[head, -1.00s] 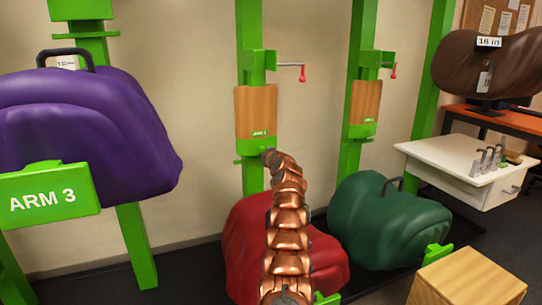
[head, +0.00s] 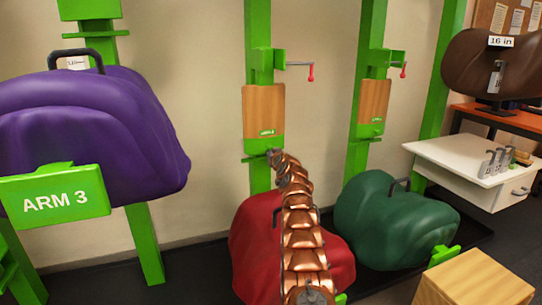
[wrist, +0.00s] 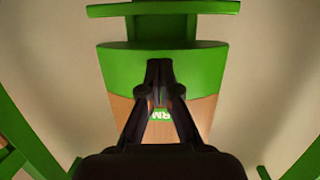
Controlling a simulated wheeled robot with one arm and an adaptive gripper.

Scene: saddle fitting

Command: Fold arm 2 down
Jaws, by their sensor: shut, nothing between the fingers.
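The folding arm in the middle is a wooden board (head: 263,108) with a green lower end, standing upright against a green post (head: 259,25). My gripper (head: 273,155) is at the board's lower green end. In the wrist view my gripper (wrist: 159,68) is shut and empty, its fingertips over the green end (wrist: 120,65). I cannot tell whether they touch it.
A purple saddle (head: 85,125) sits left on the arm marked ARM 3 (head: 55,200). Red (head: 255,240) and green (head: 390,225) saddles rest low. A similar upright board (head: 374,100) stands right. A red-handled crank (head: 310,72) juts from the post. A wooden block (head: 475,280) is front right.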

